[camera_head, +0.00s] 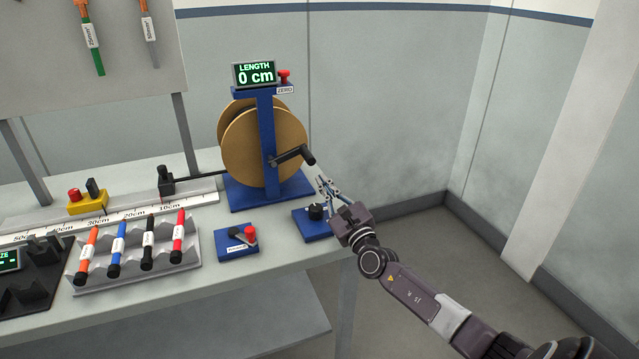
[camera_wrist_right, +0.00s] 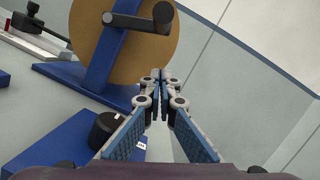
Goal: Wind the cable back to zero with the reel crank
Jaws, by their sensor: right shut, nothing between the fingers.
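The cable reel (camera_head: 262,144) stands on a blue frame at the back right of the table. Its display (camera_head: 255,75) reads "LENGTH 0 cm". The reel crank (camera_head: 289,156) has a dark arm and a black handle pointing to the right. In the right wrist view the crank handle (camera_wrist_right: 162,14) shows at the top, ahead of the fingers and apart from them. My right gripper (camera_head: 323,182) is shut and empty, just below and right of the handle; its fingertips also show in the right wrist view (camera_wrist_right: 160,76). My left gripper is not in view.
A blue box with a black knob (camera_head: 316,211) sits beneath my right gripper. A blue box with a red-knobbed lever (camera_head: 250,233) is left of it. A red zero button (camera_head: 284,76) is by the display. Free space lies right of the table.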

